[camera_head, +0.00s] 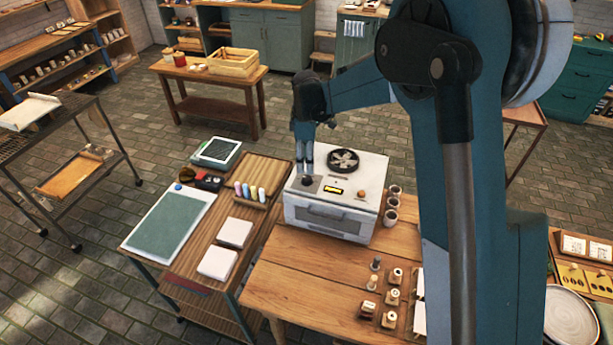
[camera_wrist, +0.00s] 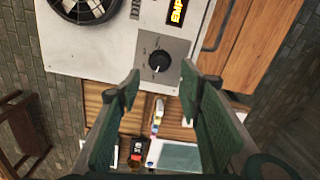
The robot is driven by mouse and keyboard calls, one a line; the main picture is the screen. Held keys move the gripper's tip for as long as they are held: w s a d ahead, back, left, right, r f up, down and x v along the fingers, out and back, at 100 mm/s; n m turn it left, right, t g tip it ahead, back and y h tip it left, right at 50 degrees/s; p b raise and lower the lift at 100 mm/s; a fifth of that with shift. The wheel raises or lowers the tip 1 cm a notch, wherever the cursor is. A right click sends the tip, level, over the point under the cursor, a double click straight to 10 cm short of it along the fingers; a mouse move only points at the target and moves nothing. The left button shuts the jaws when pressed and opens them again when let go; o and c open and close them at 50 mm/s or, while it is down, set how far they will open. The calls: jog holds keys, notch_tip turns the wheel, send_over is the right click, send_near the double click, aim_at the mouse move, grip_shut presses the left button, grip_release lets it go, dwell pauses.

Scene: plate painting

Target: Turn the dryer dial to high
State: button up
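The dryer (camera_head: 365,172) is a white box on the wooden table, with a round black fan on top and a lit yellow display (camera_head: 334,190). Its black dial (camera_head: 307,181) sits on a grey panel at the top's left front. In the wrist view the dial (camera_wrist: 159,61) lies just beyond the gap between my fingertips, with a small pale mark on it; I cannot read its setting. My gripper (camera_wrist: 162,74) is open and empty, its two green fingers apart. In the head view my gripper (camera_head: 306,165) points down just above the dial, partly covering the panel.
An orange knob (camera_head: 361,194) is on the dryer's right front. Several cups (camera_head: 392,203) stand close to its right side. A stand of coloured sticks (camera_head: 250,193) and white tiles (camera_head: 235,232) lie on the left table. The wooden table (camera_head: 300,275) is clear in front of the dryer.

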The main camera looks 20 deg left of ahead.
aim_at(307, 178)
jog(key=shift+f+p, duration=0.3)
jog(key=shift+f, duration=3.5)
jog(key=c, duration=0.9)
